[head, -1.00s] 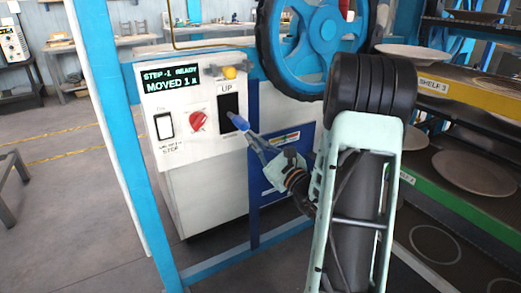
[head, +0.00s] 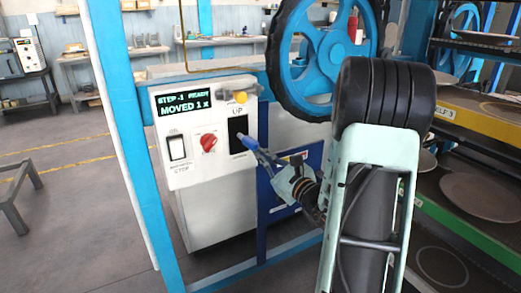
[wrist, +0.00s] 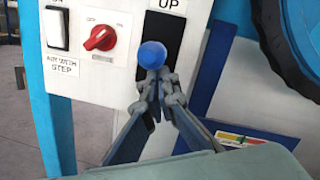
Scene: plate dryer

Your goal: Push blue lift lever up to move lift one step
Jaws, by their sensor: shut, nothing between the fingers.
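The blue lift lever (wrist: 152,54) has a round blue knob and sticks out of the dark slot under the label "UP" on the white control panel (head: 181,115). In the head view the lever (head: 247,141) points toward me from the lower half of the slot. My gripper (wrist: 159,75) is shut and empty. Its fingertips are right below and behind the knob in the wrist view; whether they touch it I cannot tell. In the head view my gripper (head: 262,157) is just below and right of the lever. The display (head: 186,103) reads "STEP -1 READY" and "MOVED 1", then an unclear character.
A red knob (head: 209,142) and a white rocker switch (head: 177,147) are left of the slot. A yellow knob (head: 240,97) sits above it. A blue wheel (head: 325,52) is to the upper right. Shelves with plates (head: 485,194) stand at the right.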

